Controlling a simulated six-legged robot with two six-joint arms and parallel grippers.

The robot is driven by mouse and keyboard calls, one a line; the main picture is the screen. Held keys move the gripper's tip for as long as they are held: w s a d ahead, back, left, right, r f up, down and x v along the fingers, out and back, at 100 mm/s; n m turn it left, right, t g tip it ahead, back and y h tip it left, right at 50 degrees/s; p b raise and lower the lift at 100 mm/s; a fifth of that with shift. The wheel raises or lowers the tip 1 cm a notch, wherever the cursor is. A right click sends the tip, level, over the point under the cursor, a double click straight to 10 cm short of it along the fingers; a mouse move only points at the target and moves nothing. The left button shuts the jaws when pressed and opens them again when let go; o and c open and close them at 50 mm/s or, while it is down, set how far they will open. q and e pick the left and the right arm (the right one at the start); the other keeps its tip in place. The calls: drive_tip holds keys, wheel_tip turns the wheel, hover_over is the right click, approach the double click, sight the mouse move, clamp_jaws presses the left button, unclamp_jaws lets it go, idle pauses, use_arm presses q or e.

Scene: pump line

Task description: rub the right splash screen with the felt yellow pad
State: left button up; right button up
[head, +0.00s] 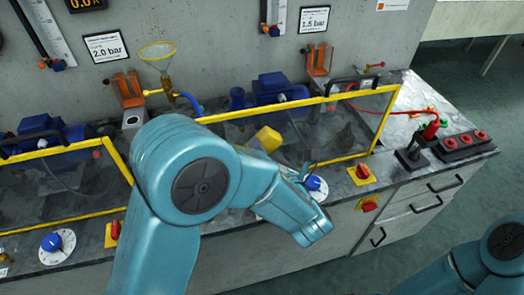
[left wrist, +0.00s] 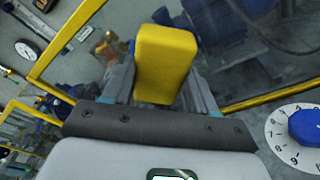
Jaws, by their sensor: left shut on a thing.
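The right splash screen (head: 338,132) is a clear panel in a yellow frame, standing along the bench front. The felt yellow pad (head: 268,138) is a small yellow block seen against this screen. In the left wrist view, the pad (left wrist: 165,62) sits between the two grey fingers of my left gripper (left wrist: 164,80), which is shut on it. The screen's yellow frame (left wrist: 68,38) runs behind the pad there. I cannot tell whether the pad touches the panel. My left arm hides the screen's lower left part in the head view. My right gripper is not in view.
Another yellow-framed screen (head: 62,151) stands to the left. Blue dials (head: 313,184) and red switches (head: 362,172) sit along the bench front. A black lever (head: 413,156) and a red-button box (head: 463,144) are at the right end. Blue pumps (head: 272,88) stand behind the screens.

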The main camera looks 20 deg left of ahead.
use_arm(q)
drive_tip(key=shift+w+d+p, duration=0.35)
drive_tip(key=shift+w+d, duration=0.6)
drive_tip(key=shift+d, duration=0.4)
drive_tip(key=shift+w+d+p, duration=0.3)
drive_tip(key=shift+w+d, duration=0.7)
drive_tip(key=shift+d, duration=0.4)
drive_tip(key=shift+w+d+p, duration=0.35)
drive_tip(key=shift+w+d, duration=0.6)
drive_tip(key=shift+d, duration=0.4)
drive_tip(key=shift+r, duration=0.1)
drive_tip(key=shift+s+a, duration=0.15)
drive_tip(key=shift+a, duration=0.05)
drive_tip(key=shift+s+a, duration=0.35)
drive_tip(key=shift+a, duration=0.2)
drive_tip(key=shift+s+a, duration=0.35)
drive_tip(key=shift+a, duration=0.2)
drive_tip(key=s+a, duration=0.4)
drive_tip(key=a, duration=0.2)
drive_tip(key=shift+s+a, duration=0.2)
drive_tip(key=shift+s, duration=0.1)
drive_tip(key=v, duration=0.6)
drive_tip(key=shift+s+a+f, duration=0.2)
drive_tip(key=shift+s+f, duration=0.05)
drive_tip(key=shift+f, duration=0.2)
